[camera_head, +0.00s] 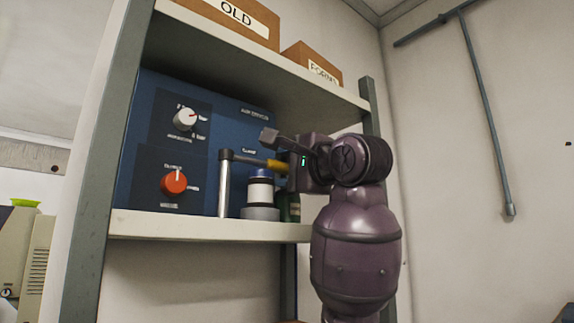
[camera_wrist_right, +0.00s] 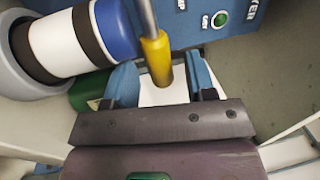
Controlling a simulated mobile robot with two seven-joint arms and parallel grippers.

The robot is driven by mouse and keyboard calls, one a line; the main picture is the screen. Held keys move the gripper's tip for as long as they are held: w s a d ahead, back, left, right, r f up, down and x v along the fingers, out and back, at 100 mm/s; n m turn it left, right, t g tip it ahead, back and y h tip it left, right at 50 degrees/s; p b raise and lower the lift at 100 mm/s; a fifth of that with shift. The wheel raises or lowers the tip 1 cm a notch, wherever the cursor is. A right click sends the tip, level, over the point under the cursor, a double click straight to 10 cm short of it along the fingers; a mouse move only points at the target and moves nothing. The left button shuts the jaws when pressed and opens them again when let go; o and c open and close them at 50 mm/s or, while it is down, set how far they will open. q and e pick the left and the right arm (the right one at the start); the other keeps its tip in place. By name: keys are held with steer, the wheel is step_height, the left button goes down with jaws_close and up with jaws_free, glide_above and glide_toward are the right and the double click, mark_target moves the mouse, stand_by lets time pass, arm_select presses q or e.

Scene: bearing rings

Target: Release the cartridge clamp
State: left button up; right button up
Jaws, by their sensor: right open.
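The clamp has a grey post (camera_head: 224,185) with a lever ending in a yellow handle (camera_head: 278,165), in front of the blue panel. The lever lies roughly level, over the cartridge (camera_head: 260,190), which is white with a blue top and stands on a grey base. My right gripper (camera_head: 282,150) is open at the handle's end. In the right wrist view, the yellow handle (camera_wrist_right: 157,58) reaches in between the two blue-padded fingers (camera_wrist_right: 162,82), with gaps on both sides; I cannot tell whether it touches. The cartridge (camera_wrist_right: 65,45) lies to the left there. My left gripper is not in view.
The blue panel (camera_head: 230,130) carries a white knob (camera_head: 186,119) and a red knob (camera_head: 174,183). A shelf board (camera_head: 210,227) runs below and another above with boxes (camera_head: 236,20). A green object (camera_wrist_right: 92,90) is close to the fingers. A shelf upright (camera_head: 370,105) stands behind my right arm.

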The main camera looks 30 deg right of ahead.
jaws_close()
stand_by(0.5)
